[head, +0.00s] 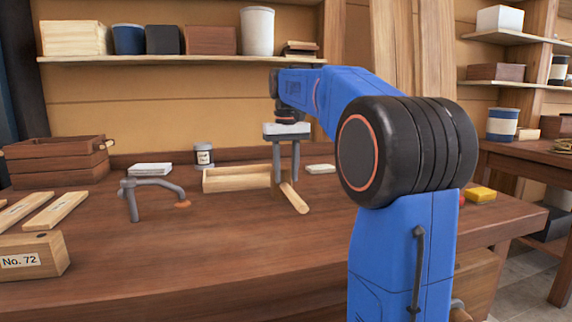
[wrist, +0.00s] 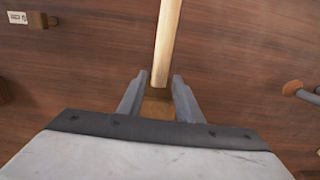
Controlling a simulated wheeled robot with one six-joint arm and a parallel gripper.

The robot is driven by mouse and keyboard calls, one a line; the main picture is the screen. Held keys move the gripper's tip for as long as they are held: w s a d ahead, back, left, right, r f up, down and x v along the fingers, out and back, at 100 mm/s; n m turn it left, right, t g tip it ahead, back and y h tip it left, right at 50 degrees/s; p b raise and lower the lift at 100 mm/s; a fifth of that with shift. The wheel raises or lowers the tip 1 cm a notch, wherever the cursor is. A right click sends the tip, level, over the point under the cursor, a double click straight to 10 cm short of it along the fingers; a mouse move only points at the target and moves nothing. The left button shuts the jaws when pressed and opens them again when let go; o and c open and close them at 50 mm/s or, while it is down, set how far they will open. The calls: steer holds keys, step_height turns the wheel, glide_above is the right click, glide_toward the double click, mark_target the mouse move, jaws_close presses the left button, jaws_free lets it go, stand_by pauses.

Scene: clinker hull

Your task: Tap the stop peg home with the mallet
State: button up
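The mallet has a pale wooden handle (wrist: 168,40) and a brown head (wrist: 157,108). In the head view my gripper (head: 287,180) points down over the bench, and the mallet handle (head: 294,198) sticks out towards the front right. It looks raised above the bench. Most of the mallet head is hidden by the fingers there.
A grey bent holdfast (head: 150,188) with an orange-brown pad stands left of my gripper. A pale wooden open box (head: 225,181) lies just behind. A "No. 72" block (head: 35,256) and light planks are at the left. The bench (head: 220,245) is clear in front.

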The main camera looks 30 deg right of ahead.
mark_target(286, 184)
steer(key=shift+f, duration=2.05)
steer(key=shift+c, duration=0.6)
jaws_close()
steer(key=shift+r, duration=0.7)
steer(key=shift+r, duration=3.9)
steer(key=shift+c, duration=1.6)
jaws_free()
jaws_close()
